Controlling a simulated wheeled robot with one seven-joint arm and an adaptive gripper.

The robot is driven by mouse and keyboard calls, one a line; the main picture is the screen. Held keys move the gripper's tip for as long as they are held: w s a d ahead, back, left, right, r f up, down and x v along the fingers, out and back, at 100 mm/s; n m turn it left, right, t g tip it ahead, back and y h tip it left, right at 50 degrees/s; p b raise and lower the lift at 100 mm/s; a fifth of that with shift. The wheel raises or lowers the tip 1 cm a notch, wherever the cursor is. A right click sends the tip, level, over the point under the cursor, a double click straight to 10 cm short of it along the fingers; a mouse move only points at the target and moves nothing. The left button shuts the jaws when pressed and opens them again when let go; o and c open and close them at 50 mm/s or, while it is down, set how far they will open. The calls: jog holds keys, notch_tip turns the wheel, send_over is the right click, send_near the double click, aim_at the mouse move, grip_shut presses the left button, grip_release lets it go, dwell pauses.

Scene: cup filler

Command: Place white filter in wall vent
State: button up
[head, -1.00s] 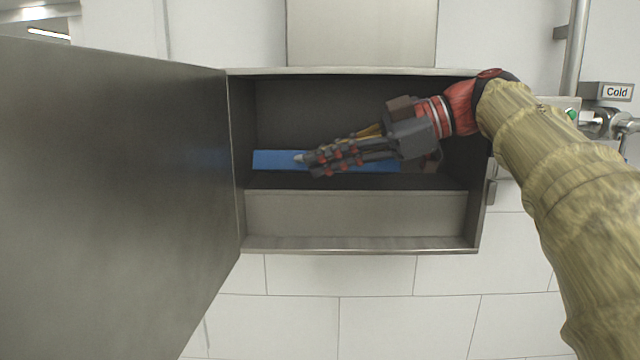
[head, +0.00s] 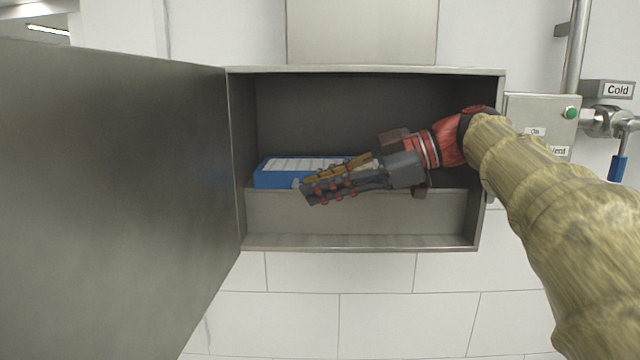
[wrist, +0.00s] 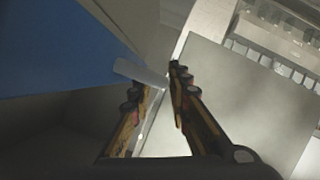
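The filter (head: 272,178) has a blue frame and white pleats on top. It lies in the open metal vent box (head: 350,243) on the wall, at the front lip of the inner ledge. My gripper (head: 305,192) is in front of the filter, pointing left. In the wrist view the blue side of the filter (wrist: 60,45) fills the upper left. My fingers and hand hide the filter's right part.
The box door (head: 110,200) stands open on the left. A control box with a green button (head: 570,113) and pipework under a "Cold" sign (head: 618,90) are at the right. The upper right interior of the vent box is clear.

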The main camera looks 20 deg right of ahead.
jog(key=shift+o, duration=0.6)
jog(key=shift+d, duration=0.1)
jog(key=v, duration=0.7)
jog(key=shift+s+b, duration=0.25)
jog(key=shift+b, duration=0.1)
jog(key=shift+d, duration=0.1)
